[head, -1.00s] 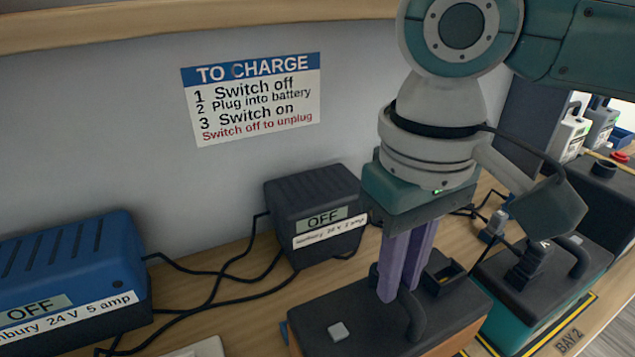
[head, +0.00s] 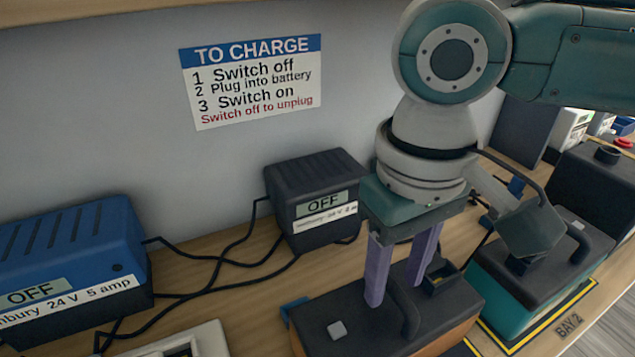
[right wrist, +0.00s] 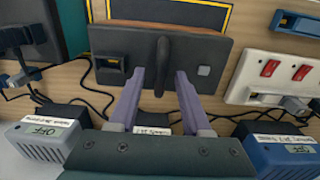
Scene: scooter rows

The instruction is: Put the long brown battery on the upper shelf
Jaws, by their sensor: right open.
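The long battery with a dark top and brown side (head: 455,341) stands on the wooden bench at the lower middle of the head view. Its dark top also shows in the right wrist view (right wrist: 212,50), with a dark loop handle across the middle. My right gripper (head: 396,290) is open above the battery, its two purple fingers apart around the handle's position. In the right wrist view my right gripper (right wrist: 160,73) has a finger on each side of the handle's near end, holding nothing. A wooden shelf edge (head: 60,14) runs along the top left. My left gripper is not in view.
A black charger (head: 315,195) and a blue charger (head: 75,265), both marked OFF, stand behind and left, with black cables on the bench. A teal battery (head: 510,300) stands close on the right in BAY 2. A white socket strip (right wrist: 280,75) shows in the right wrist view.

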